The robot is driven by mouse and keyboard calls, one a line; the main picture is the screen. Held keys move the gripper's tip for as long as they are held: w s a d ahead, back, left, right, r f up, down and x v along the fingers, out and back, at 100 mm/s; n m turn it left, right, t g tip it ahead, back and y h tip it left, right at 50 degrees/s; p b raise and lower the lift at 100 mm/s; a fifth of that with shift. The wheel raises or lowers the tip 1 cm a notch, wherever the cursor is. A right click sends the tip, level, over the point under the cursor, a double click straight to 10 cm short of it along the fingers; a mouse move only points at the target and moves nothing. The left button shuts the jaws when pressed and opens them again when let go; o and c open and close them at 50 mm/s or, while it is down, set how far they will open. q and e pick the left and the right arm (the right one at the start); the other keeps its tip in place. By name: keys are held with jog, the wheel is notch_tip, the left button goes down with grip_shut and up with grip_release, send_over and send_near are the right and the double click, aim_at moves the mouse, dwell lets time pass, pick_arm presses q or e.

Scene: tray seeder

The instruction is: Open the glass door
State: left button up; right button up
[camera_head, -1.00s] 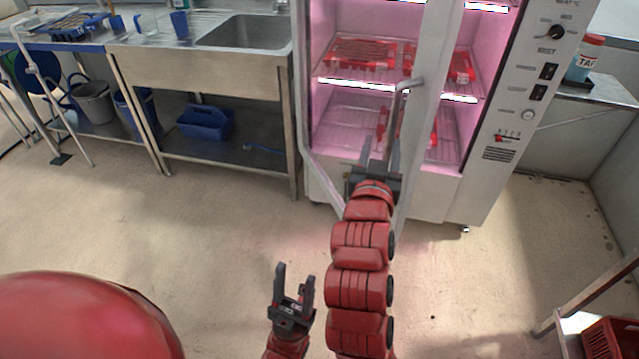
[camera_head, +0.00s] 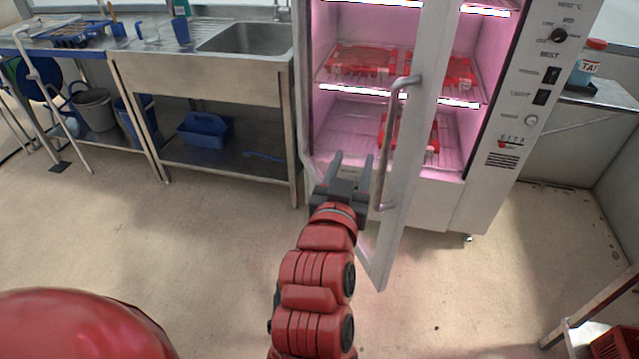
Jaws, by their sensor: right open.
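The glass door (camera_head: 398,225) of the pink-lit cabinet stands partly open, with its free edge swung out toward me. Its long grey metal handle (camera_head: 397,145) runs along the frame near that edge. My right gripper (camera_head: 352,160) is open and empty. Its two fingers point up and away, just left of the handle and apart from it in the picture. It overlaps the door's glass area, and I cannot tell whether it touches the glass. My left gripper does not show in the head view.
Red trays (camera_head: 362,62) lie on the cabinet's wire shelves. A control panel (camera_head: 535,95) is on the cabinet's right side. A steel sink table (camera_head: 205,75) stands at the left, and a low rack (camera_head: 600,300) is at bottom right. The floor before the cabinet is clear.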

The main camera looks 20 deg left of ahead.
jog(key=s+a+b, duration=0.2)
jog(key=s+a, duration=0.1)
jog(key=s, duration=0.3)
jog(key=shift+a, duration=0.25)
dwell(0.4)
